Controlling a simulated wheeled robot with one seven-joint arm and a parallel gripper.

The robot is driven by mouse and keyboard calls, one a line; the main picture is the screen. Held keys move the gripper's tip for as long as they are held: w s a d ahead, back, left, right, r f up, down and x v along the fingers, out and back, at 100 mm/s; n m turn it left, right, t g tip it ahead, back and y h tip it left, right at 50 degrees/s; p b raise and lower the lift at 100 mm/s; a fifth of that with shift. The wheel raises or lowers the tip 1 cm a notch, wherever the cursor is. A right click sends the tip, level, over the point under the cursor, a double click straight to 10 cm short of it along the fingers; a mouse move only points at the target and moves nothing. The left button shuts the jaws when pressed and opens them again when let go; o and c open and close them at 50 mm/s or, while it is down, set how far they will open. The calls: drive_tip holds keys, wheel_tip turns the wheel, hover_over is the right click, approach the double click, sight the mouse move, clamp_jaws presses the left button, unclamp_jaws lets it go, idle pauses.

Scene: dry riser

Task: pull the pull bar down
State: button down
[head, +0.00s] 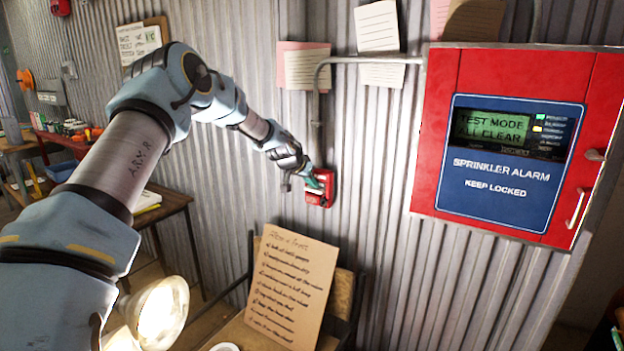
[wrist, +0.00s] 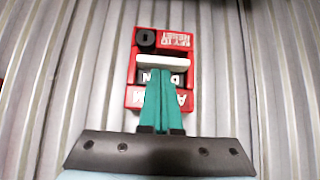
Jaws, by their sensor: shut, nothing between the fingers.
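The red alarm call box (head: 327,187) is fixed to the corrugated wall. In the wrist view the same red box (wrist: 137,97) carries a white pull bar (wrist: 163,62) across its middle and a black round lock (wrist: 146,37) at its upper left. My gripper (head: 318,183) is at the front of the box. In the wrist view its two green fingers (wrist: 160,72) are together, with their tips just below the white bar, overlapping the lower face of the box. I cannot tell whether the tips touch the bar. The fingers hide part of the lettering below it.
A red sprinkler alarm cabinet (head: 504,141) with a lit screen is on the wall at right. A grey conduit (head: 316,110) runs down to the call box. A handwritten board (head: 291,287) leans on a chair below. A lit lamp (head: 160,311) stands at lower left.

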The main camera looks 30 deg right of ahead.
wheel_tip(320, 180, down, 2)
drive_tip(key=b, duration=0.2)
drive_tip(key=shift+f+b, duration=0.15)
drive_tip(key=shift+b, duration=0.25)
drive_tip(key=shift+r, duration=0.2)
drive_tip(key=w+d+r+b+v, duration=0.1)
drive_tip(key=r+b+v, duration=0.1)
drive_tip(key=v, duration=1)
drive_tip(key=shift+s+r, duration=0.15)
drive_tip(key=shift+r, duration=0.1)
drive_tip(key=shift+d, duration=0.1)
